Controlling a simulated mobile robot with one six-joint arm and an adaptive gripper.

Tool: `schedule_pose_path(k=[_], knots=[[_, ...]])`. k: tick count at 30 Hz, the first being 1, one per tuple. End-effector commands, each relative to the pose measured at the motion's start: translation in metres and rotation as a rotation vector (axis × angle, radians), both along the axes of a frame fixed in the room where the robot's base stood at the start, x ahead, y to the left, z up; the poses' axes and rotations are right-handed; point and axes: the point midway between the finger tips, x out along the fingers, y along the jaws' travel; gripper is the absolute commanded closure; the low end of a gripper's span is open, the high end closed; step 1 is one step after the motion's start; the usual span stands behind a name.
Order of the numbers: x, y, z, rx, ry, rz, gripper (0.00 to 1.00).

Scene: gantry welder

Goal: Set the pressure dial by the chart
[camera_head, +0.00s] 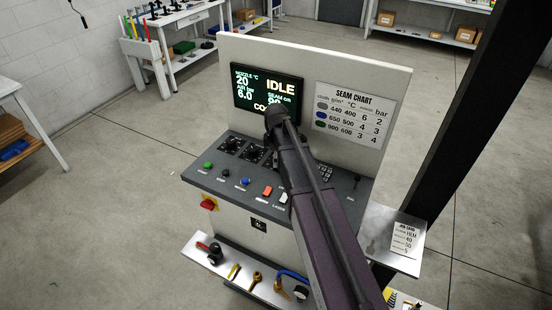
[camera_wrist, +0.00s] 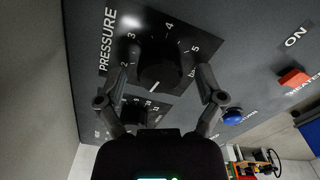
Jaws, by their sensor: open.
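The black pressure dial (camera_wrist: 158,65) is in the wrist view, with PRESSURE printed beside it and numbers around it, 3, 4 and 5 being readable. A short white line shows at its lower side. My gripper (camera_wrist: 163,72) is open, with one finger on each side of the dial; whether they touch it is unclear. In the head view my arm hides the gripper. The seam chart (camera_head: 353,113) lists bar values 2, 3 and 4. The screen (camera_head: 250,85) reads IDLE, nozzle 20 and air bar 6.0. A job card (camera_head: 405,240) is at the right, its text mostly too small.
The console (camera_head: 228,188) has other dials (camera_head: 231,145), a green button (camera_head: 208,165), a blue button (camera_head: 245,181) and an orange switch (camera_head: 267,191). A dark post (camera_head: 460,125) stands at right. A low shelf (camera_head: 228,270) holds tools. Open floor surrounds the console.

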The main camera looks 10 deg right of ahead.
Motion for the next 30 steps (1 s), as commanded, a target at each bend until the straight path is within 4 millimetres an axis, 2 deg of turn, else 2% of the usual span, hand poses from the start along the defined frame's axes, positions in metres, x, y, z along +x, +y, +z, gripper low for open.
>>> schedule_pose_path(k=[1,6,8,9,20,30], knots=[[0.0,0.0,0.0,0.0,0.0,0.0,0.21],[0.0,0.0,0.0,0.0,0.0,0.0,0.72],[0.0,0.0,0.0,0.0,0.0,0.0,0.9],[-0.0001,0.0,0.0,0.0,0.0,0.0,0.94],[-0.0003,0.0001,-0.0001,0.0,0.001,-0.027,0.95],[-0.0003,0.0,-0.0002,0.0,0.001,-0.19,0.95]])
